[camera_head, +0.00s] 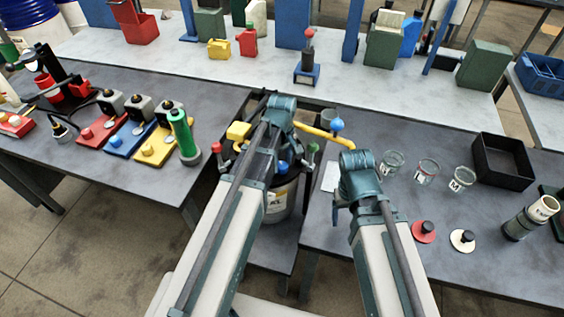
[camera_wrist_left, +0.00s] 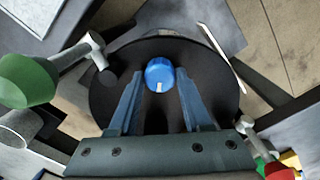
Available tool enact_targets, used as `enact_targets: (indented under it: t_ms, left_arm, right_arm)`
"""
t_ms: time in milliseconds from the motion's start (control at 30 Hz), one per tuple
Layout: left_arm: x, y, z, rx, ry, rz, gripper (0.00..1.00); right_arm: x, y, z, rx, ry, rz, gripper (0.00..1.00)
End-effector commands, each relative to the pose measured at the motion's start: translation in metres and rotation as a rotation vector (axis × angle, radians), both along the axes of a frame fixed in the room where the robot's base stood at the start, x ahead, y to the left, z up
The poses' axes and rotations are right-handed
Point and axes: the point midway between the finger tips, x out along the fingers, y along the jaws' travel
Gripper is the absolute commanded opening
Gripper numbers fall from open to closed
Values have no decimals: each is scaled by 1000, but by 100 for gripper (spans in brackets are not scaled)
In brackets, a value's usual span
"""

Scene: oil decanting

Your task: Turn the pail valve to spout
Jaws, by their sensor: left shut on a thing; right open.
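The pail (camera_head: 279,203) is white with a label and stands in the gap between the grey tables. Its round black lid (camera_wrist_left: 220,95) fills the middle of the left wrist view. A blue valve knob (camera_wrist_left: 159,72) with a white mark sits on the lid. The mark points towards the bottom of that view. My left gripper (camera_wrist_left: 160,76) is shut on the knob, one finger on each side. In the head view its arm hides part of the pail.
A yellow pipe (camera_head: 315,134) and a blue ball (camera_head: 337,124) are between my wrists. Green-knobbed (camera_head: 313,148) and red-knobbed (camera_head: 217,148) handles flank the pail. Several glass jars (camera_head: 427,171) and a black bin (camera_head: 502,162) stand on the right table.

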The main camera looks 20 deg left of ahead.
Motion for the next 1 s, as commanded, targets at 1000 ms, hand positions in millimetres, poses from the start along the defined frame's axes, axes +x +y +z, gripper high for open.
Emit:
enact_targets:
  t_ms: [1000]
  left_arm:
    - [0, 0, 0, 0, 0, -906, 0]
  right_arm:
    - [0, 0, 0, 0, 0, 0, 76]
